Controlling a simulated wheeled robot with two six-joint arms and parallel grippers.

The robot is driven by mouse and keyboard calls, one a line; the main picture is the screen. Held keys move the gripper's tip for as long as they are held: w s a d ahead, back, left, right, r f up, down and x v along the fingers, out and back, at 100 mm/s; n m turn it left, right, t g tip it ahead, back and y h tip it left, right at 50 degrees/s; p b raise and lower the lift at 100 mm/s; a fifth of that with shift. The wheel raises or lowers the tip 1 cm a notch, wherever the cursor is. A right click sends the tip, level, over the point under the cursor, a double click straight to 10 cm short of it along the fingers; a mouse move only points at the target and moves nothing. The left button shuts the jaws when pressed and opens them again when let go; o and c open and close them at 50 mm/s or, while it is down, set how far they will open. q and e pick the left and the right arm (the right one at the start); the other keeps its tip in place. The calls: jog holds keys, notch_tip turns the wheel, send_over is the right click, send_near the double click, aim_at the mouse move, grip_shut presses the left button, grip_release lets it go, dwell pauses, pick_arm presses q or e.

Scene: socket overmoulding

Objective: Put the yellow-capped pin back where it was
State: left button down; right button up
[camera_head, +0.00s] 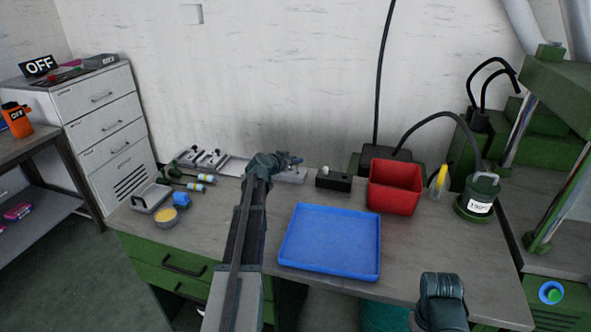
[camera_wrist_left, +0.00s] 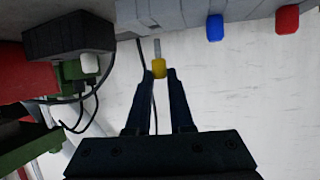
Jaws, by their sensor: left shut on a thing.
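My left gripper (camera_head: 297,159) is over the back of the bench, above a grey block (camera_head: 291,175). In the left wrist view its fingers (camera_wrist_left: 160,74) are shut on the yellow-capped pin (camera_wrist_left: 159,68). The pin's grey shaft points toward the grey block (camera_wrist_left: 180,14). I cannot tell whether the shaft's tip is in the block or just short of it. A blue-capped pin (camera_wrist_left: 215,27) and a red-capped pin (camera_wrist_left: 287,19) stand in the grey blocks, apart from my gripper. No fingers of my right gripper show.
A black block (camera_head: 333,181) with a white-capped pin (camera_head: 325,170) stands right of the grey block. A red bin (camera_head: 395,187) and a blue tray (camera_head: 330,241) are close by. Screwdrivers (camera_head: 190,178) and a yellow-filled bowl (camera_head: 166,216) lie left.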

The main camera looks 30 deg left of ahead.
aim_at(295, 175)
pick_arm(q)
notch_tip(295, 175, down, 4)
jog(key=b, duration=0.3)
jog(key=shift+r, duration=0.25)
jog(key=c, duration=0.8)
grip_release()
jog(key=shift+r, duration=0.1)
jog(key=p+v, duration=0.4)
jog(key=v, duration=0.8)
jog(key=shift+p, duration=0.4)
